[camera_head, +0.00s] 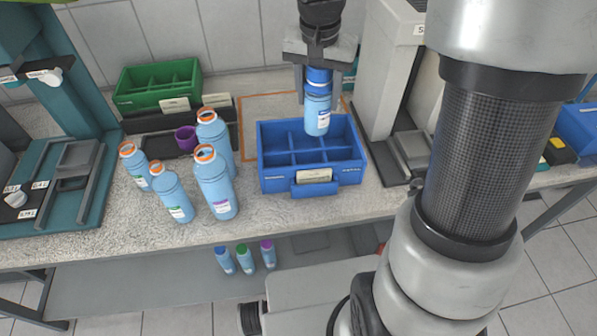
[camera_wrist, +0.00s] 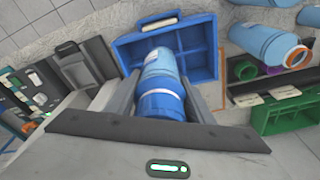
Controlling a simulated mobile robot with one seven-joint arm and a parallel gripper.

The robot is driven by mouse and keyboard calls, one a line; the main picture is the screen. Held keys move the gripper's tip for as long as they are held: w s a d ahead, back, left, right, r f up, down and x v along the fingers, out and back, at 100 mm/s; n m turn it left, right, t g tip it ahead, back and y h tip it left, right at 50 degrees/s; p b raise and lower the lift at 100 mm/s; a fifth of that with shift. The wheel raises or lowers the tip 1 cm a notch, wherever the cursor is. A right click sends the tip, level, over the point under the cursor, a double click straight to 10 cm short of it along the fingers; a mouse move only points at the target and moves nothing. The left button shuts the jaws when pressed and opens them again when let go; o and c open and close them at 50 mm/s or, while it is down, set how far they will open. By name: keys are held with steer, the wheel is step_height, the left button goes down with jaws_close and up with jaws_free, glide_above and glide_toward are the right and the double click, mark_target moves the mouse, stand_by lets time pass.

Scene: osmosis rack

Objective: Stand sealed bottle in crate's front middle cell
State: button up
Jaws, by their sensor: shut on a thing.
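My gripper (camera_head: 318,75) is shut on a light blue bottle with a dark blue cap (camera_head: 317,115). The bottle hangs upright above the back right part of the blue crate (camera_head: 314,190). The crate has a grid of cells, and the cells that show look empty. A label sits on its front wall. In the wrist view the bottle (camera_wrist: 162,70) lies between the two fingers (camera_wrist: 165,95), with the crate (camera_wrist: 205,50) beyond it. The bottle's base overlaps the crate in both views, and I cannot tell its exact height.
Several blue bottles with orange rings (camera_head: 217,185) stand left of the crate. A grey machine (camera_head: 392,70) stands close on the right. Small capped bottles (camera_head: 243,258) stand on the lower shelf.

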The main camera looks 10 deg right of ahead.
steer(key=shift+w+a+r, duration=0.1)
steer(key=shift+w+a, duration=0.15)
steer(key=shift+a, duration=0.15)
steer(key=shift+f, duration=0.35)
steer(key=b, duration=0.1)
glide_above(311, 150)
steer(key=s+a, duration=0.1)
steer(key=s, duration=0.3)
step_height(311, 150, down, 17)
steer(key=shift+f, duration=0.15)
steer(key=shift+f, duration=0.1)
steer(key=shift+f, duration=0.15)
steer(key=o, duration=1.3)
steer(key=shift+s, duration=0.1)
